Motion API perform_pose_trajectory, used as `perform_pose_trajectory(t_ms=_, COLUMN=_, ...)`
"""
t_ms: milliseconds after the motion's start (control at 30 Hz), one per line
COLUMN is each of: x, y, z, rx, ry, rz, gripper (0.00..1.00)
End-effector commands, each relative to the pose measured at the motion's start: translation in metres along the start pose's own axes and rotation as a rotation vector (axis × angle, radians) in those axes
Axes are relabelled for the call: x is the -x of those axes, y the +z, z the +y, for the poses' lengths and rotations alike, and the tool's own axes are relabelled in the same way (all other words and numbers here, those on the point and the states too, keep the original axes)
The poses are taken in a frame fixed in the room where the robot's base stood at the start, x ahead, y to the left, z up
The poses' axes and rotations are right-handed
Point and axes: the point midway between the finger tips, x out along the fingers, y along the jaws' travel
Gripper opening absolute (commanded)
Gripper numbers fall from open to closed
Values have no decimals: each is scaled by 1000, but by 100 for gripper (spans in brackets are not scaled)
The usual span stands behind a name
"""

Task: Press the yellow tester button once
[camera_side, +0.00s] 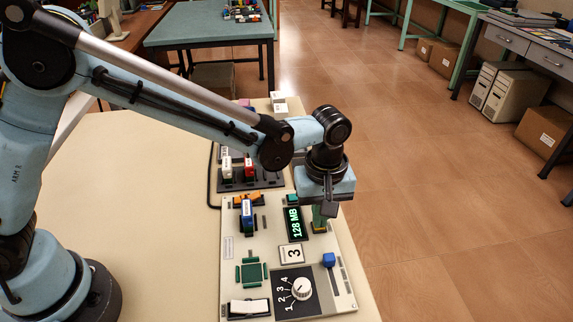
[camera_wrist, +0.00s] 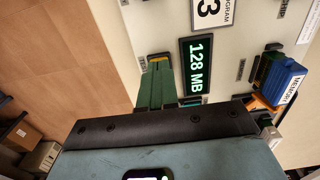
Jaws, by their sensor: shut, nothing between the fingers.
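The display (camera_side: 293,224) reads 128 MB. Red and white modules stand behind.

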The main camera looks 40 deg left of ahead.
Motion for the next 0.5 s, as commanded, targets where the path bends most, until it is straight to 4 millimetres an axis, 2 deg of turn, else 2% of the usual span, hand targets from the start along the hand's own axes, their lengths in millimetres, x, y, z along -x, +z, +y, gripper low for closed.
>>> perform_pose_trajectory(t_ms=500, x=38, y=0, z=0, rx=0, ry=0, rz=0, gripper=0)
